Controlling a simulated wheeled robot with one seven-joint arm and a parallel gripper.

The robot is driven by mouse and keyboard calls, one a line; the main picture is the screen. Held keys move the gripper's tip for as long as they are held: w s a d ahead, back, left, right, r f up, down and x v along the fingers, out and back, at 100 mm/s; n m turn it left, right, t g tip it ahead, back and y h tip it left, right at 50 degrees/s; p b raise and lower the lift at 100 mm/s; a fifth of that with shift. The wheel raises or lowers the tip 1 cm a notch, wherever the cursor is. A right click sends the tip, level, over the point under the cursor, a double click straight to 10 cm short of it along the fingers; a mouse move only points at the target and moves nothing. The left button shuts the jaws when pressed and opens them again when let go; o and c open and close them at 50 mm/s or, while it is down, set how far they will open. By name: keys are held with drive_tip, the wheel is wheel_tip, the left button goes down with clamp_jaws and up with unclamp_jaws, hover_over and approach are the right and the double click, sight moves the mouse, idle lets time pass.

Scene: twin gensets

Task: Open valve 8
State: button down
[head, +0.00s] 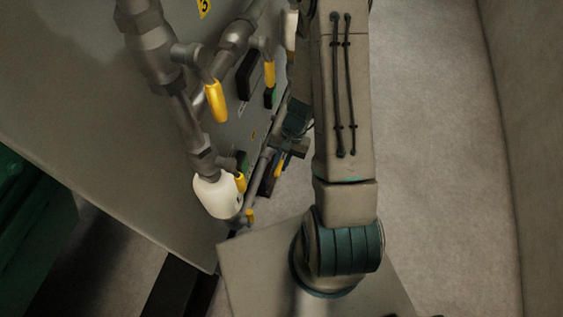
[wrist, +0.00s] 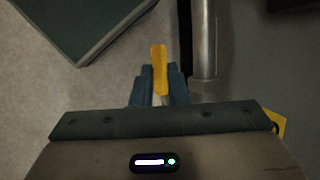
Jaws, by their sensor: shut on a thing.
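In the wrist view my gripper (wrist: 160,78) is shut on a yellow valve handle (wrist: 158,54). The handle stands between the two blue fingers, and its end sticks out past their tips. A grey pipe (wrist: 205,40) runs close by on the right. In the head view my gripper (head: 291,142) is partly hidden by my arm, beside the pipework low on the panel. The held handle is hard to pick out there. I see no number 8 in either view, so I cannot tell the valve's number.
Other yellow handles hang on the pipes, among them a large one (head: 216,101) and another (head: 269,74). A white filter bowl (head: 217,195) hangs below the pipes. A yellow label (head: 204,8) is at the top. Open floor (head: 440,150) lies right of my arm.

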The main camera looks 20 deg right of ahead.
drive_tip(key=c, duration=1.7)
unclamp_jaws()
drive_tip(key=shift+r, duration=0.1)
drive_tip(key=p+v, duration=0.1)
drive_tip(key=v, duration=1.2)
drive_tip(key=shift+r+p, duration=0.3)
drive_tip(key=shift+r, duration=0.05)
